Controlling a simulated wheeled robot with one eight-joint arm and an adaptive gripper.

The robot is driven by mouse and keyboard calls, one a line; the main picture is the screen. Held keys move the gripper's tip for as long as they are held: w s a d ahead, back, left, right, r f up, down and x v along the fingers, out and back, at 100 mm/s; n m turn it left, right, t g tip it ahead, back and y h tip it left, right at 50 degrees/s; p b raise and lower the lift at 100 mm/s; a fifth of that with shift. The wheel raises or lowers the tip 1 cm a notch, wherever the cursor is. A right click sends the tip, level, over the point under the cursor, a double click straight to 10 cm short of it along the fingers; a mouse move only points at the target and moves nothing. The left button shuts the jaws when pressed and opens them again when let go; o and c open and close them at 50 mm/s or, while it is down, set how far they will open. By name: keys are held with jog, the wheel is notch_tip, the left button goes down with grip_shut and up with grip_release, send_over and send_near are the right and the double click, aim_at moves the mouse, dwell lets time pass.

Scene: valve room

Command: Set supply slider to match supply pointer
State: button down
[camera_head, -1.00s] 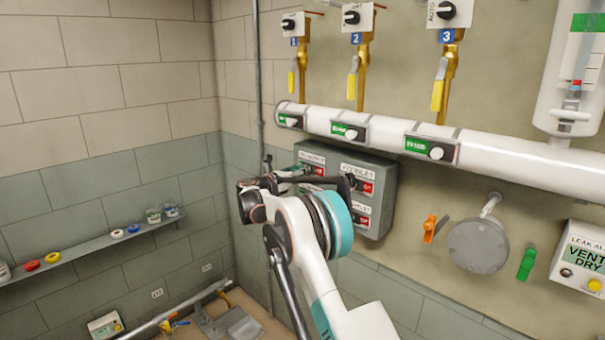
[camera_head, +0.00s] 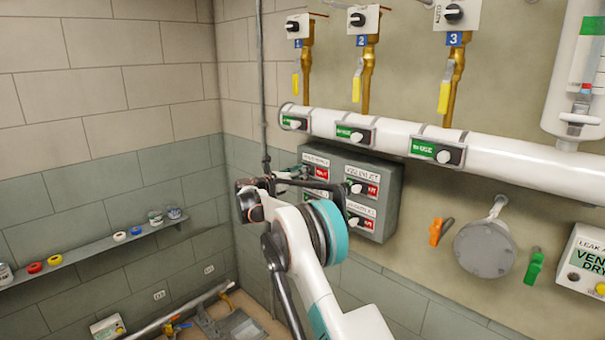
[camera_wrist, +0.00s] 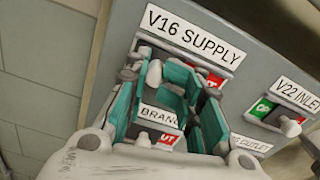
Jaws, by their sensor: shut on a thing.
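The V16 SUPPLY slider (camera_wrist: 215,80) is at the top left of the grey panel (camera_head: 382,210), under its white label (camera_wrist: 193,35). The red right end of its track shows. My gripper (camera_wrist: 165,88) is at this slider, its teal-padded fingers shut on the pale slider knob (camera_wrist: 154,73). The fingers hide most of the track, so the exact setting cannot be read. In the head view my gripper (camera_head: 300,175) reaches the panel's left side, partly hidden by my arm. I cannot make out a pointer marked supply.
The V22 INLET slider (camera_wrist: 290,126) sits close to the right on the same panel. The BRANCH label (camera_wrist: 158,117) lies below. A white pipe (camera_head: 395,135) with green-labelled sliders runs above. An orange handle (camera_head: 435,232) and a green handle (camera_head: 534,266) are to the right.

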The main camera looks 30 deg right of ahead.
jog(key=shift+w+a+r, duration=0.15)
jog(key=shift+w+r, duration=0.1)
jog(key=shift+r, duration=0.05)
jog(key=c, duration=1.4)
grip_release()
jog(key=shift+w, duration=0.15)
jog(key=shift+a+f, duration=0.1)
jog(key=shift+f, duration=0.1)
jog(key=v, duration=1.2)
